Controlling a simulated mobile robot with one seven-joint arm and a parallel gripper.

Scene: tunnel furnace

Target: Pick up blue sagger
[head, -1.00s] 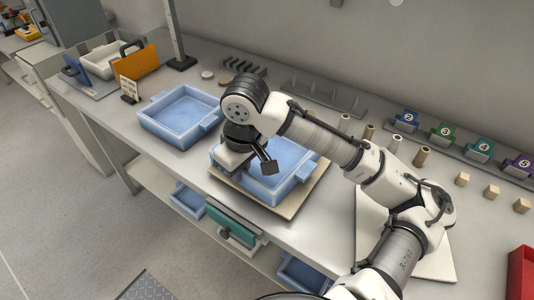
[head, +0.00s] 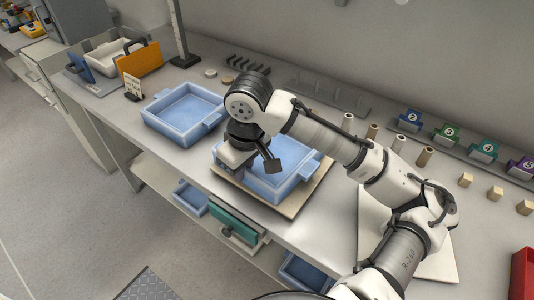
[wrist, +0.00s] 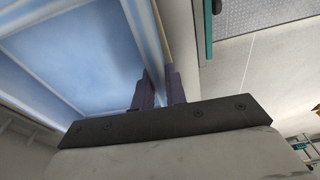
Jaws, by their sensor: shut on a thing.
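A blue sagger (head: 290,186), a square open tray with side lugs, sits on a thin tan board at the middle of the bench. My gripper (head: 238,172) is at its left side, partly hidden by my wrist. In the wrist view, the two dark fingers (wrist: 160,90) are shut on the wall of the blue sagger (wrist: 75,50), one finger on each side. A second blue sagger (head: 183,115) stands apart to the left on the bench.
The tan board (head: 312,194) lies under the held sagger. Numbered coloured holders (head: 446,133) and small blocks stand at the back right. A white bin and orange panel (head: 142,69) are at the far left. More blue trays show on the lower shelf (head: 190,196).

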